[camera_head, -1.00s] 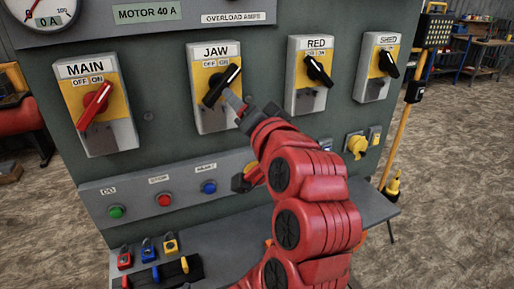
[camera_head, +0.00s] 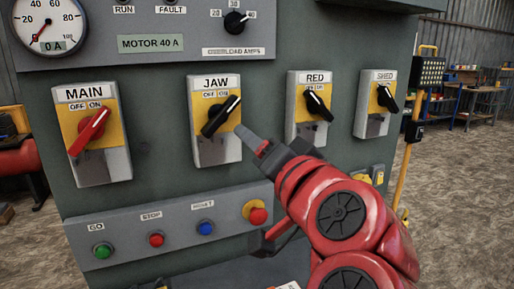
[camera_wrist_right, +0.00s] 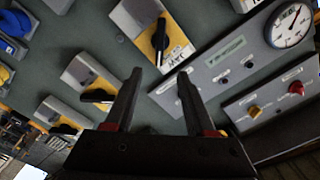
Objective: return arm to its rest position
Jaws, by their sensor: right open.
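My right gripper (camera_head: 246,186) is in front of the panel, beside the lower right of the JAW switch (camera_head: 208,152). Its jaws are open with nothing between them, as the right wrist view (camera_wrist_right: 159,78) also shows. The JAW switch's black handle (camera_head: 221,116) is tilted, upper end to the right, towards the ON label. In the wrist view the JAW handle (camera_wrist_right: 160,40) lies beyond the fingertips, apparently clear of them. My red right arm comes in from the lower right. My left gripper is not in view.
The MAIN switch (camera_head: 94,163) has a red handle. The RED (camera_head: 311,131) and SHED (camera_head: 371,127) switches stand to the right. Below is a box with green, red and blue buttons (camera_head: 157,239) and a red knob (camera_head: 257,216). Open floor lies to the right.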

